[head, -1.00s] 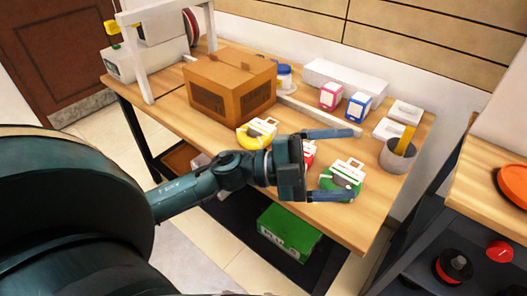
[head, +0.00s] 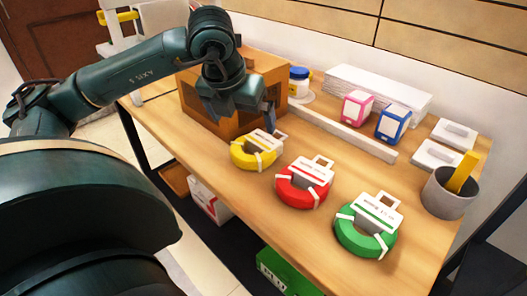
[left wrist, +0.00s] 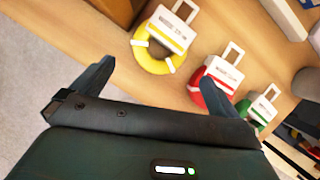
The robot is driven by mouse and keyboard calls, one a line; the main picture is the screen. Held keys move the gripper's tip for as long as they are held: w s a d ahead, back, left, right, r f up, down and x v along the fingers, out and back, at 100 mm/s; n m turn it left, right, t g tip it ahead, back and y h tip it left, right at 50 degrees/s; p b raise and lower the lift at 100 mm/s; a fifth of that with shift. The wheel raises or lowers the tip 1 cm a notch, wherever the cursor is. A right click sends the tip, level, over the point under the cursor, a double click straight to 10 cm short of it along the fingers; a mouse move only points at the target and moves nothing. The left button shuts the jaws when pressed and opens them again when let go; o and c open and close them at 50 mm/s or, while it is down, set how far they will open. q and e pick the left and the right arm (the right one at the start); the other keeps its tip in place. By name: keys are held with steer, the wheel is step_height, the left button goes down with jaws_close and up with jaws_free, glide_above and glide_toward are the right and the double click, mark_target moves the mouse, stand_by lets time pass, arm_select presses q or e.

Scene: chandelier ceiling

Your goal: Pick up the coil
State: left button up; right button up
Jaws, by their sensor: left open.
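Three ring-shaped coils with white labelled tags lie in a row on the wooden table: a yellow coil (head: 243,158), a red coil (head: 290,192) and a green coil (head: 352,240). My left gripper (head: 243,113) is open and empty, pointing down in front of the cardboard box, just behind and above the yellow coil. In the left wrist view the fingers (left wrist: 163,75) are spread, with the yellow coil (left wrist: 143,58) beyond them, the red coil (left wrist: 197,97) by the right finger and the green coil (left wrist: 241,108) further right. My right gripper is not in view.
A cardboard box (head: 196,100) stands behind my left gripper. A white bar (head: 345,135), pink box (head: 357,108), blue box (head: 393,124) and grey cup (head: 442,200) stand further right. The table (head: 330,168) is clear between the bar and the coils.

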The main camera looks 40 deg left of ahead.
arm_select(q)
glide_toward(252, 147)
steer(key=shift+s+d+f+b, duration=0.2)
steer(key=shift+d+f, duration=0.1)
steer(key=shift+f, duration=0.2)
steer(key=shift+s+d+f+b, duration=0.1)
steer(key=shift+d+f+b, duration=0.15)
steer(key=shift+f, duration=0.25)
steer(key=shift+x, duration=2.7)
steer(key=shift+w+d, duration=0.15)
steer(key=shift+c, duration=0.2)
steer(key=shift+r, duration=0.1)
steer(key=c, duration=0.8)
